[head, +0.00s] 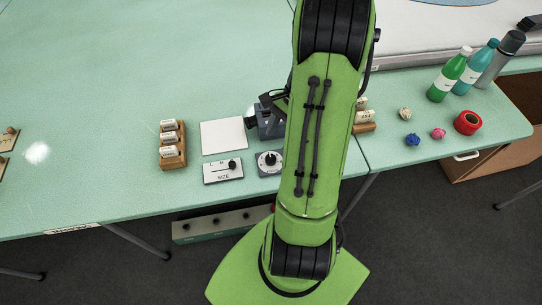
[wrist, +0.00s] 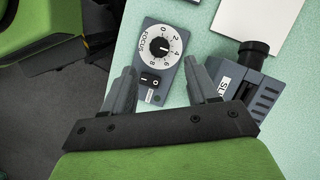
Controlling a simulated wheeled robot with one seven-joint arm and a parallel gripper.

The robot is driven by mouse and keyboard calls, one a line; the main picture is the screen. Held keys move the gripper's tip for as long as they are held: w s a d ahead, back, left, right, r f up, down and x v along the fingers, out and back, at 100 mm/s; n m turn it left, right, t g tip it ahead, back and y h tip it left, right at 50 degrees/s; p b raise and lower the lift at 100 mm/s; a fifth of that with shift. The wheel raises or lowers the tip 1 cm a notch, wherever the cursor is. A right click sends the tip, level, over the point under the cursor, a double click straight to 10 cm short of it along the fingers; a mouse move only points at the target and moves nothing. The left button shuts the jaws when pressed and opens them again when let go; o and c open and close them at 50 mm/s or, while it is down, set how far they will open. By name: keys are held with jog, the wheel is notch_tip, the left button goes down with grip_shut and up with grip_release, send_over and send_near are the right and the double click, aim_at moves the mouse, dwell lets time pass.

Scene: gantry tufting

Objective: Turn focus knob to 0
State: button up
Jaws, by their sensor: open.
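The focus knob (wrist: 161,46) is a black knob on a white round dial with numbers, set on a grey box marked FOCUS. In the head view the focus box (head: 269,162) sits near the table's front edge, partly behind my arm. My gripper (wrist: 164,80) is open in the wrist view, its two grey fingers apart. The knob lies beyond the fingertips, roughly between them in the picture, and nothing is held. A black rocker switch (wrist: 151,81) marked with I and O sits on the same box. In the head view my gripper is hidden behind my arm.
A SIZE slider box (head: 223,171) stands left of the focus box. A grey projector-like device (wrist: 247,80) stands close to the right finger. A white sheet (head: 223,134) and a wooden rack (head: 171,146) lie farther left. Bottles (head: 448,76) and a red tape roll (head: 468,122) are at right.

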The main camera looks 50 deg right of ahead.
aim_at(272, 157)
jog(key=b+x, duration=0.2)
jog(key=x, duration=0.5)
jog(key=shift+f, duration=0.1)
jog(key=shift+c, duration=0.2)
jog(key=c, duration=1)
